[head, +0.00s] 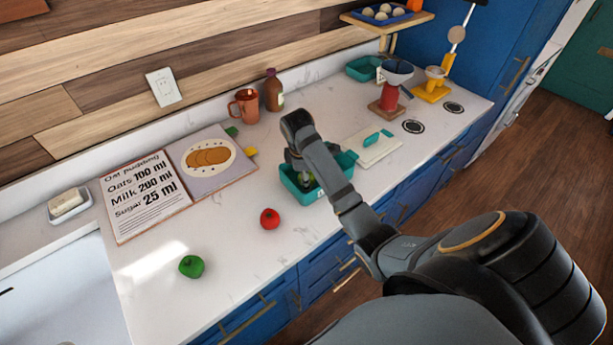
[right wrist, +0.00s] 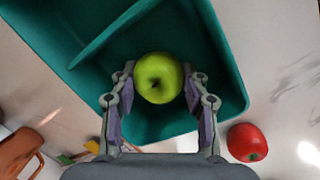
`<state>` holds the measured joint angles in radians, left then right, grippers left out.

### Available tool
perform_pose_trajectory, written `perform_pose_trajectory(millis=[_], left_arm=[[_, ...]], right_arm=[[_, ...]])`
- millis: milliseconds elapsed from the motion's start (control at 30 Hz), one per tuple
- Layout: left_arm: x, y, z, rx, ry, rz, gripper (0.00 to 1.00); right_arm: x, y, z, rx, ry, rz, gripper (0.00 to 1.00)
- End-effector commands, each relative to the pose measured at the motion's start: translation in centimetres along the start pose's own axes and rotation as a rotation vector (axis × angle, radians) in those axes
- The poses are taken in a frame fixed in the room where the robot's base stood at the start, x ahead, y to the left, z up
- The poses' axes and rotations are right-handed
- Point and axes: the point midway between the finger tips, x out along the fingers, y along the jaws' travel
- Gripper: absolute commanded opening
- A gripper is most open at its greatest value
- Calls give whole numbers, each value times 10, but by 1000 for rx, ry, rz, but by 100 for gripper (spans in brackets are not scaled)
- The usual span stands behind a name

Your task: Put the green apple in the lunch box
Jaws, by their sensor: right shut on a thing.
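The green apple (right wrist: 158,66) is between the fingers of my right gripper (right wrist: 158,80), which is shut on it. In the right wrist view the apple shows over the lower, undivided part of the teal lunch box (right wrist: 45,30), beside the inner divider (right wrist: 105,40). I cannot tell whether it touches the box floor. In the head view my right gripper (head: 298,165) points down into the lunch box (head: 312,196), and the arm hides much of the box and the apple. My left gripper is not in view.
A red tomato-like item (head: 270,218) and a green pepper-like item (head: 191,266) lie on the counter in front. A mug (head: 245,106) and a bottle (head: 272,91) stand behind. A pale board with a teal piece (head: 365,150) lies right of the box. The recipe book (head: 150,195) lies left.

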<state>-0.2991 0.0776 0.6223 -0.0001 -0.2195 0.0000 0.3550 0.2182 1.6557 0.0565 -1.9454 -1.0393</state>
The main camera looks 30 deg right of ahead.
Motion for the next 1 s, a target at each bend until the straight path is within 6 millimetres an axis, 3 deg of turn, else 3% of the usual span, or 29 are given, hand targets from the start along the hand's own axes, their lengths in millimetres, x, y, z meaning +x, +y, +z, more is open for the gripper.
perform_pose_trajectory(millis=[33, 67, 200, 633, 833, 1000], left_arm=[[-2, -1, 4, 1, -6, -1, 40], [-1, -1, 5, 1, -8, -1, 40], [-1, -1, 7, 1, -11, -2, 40], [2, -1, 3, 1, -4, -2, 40], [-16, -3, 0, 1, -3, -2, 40], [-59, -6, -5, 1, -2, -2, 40]], right_arm=[[0, 0, 0, 0, 0, 0, 14], [1, 0, 0, 0, 0, 1, 50], [1, 0, 0, 0, 0, 1, 69], [-4, 1, 0, 0, 0, 1, 69], [-40, 2, 0, 0, 2, 3, 69], [-80, 2, 1, 0, 1, 0, 69]])
